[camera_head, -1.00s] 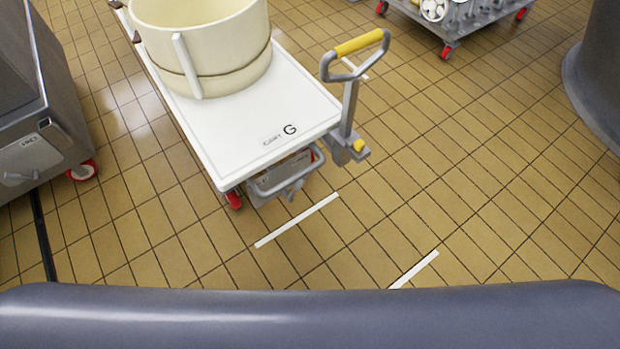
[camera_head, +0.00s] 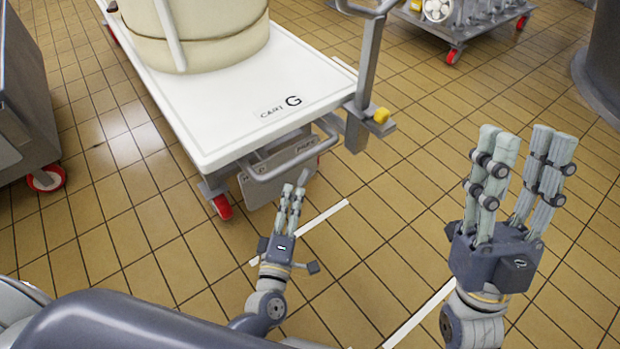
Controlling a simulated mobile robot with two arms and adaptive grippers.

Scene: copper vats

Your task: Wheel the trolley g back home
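Trolley G (camera_head: 235,115) is a white flat cart labelled "CART G", standing at the upper left of the head view on red-wheeled castors. A cream round tub (camera_head: 215,40) stands on its deck. A grey upright handle (camera_head: 368,60) rises at its near right corner, its top cut off by the picture edge. A grey loop bar (camera_head: 285,165) hangs at its near end. My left gripper (camera_head: 294,188) is open and empty, fingers pointing up toward the loop bar; I cannot tell whether they touch it. My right gripper (camera_head: 522,150) is open and empty, right of the trolley over the floor.
A grey metal unit (camera_head: 25,110) with a red castor stands at the left. Another wheeled cart (camera_head: 470,20) with metal parts is at the top right, beside a dark round column (camera_head: 600,60). White floor strips (camera_head: 325,216) lie before the trolley. Tiled floor at right is clear.

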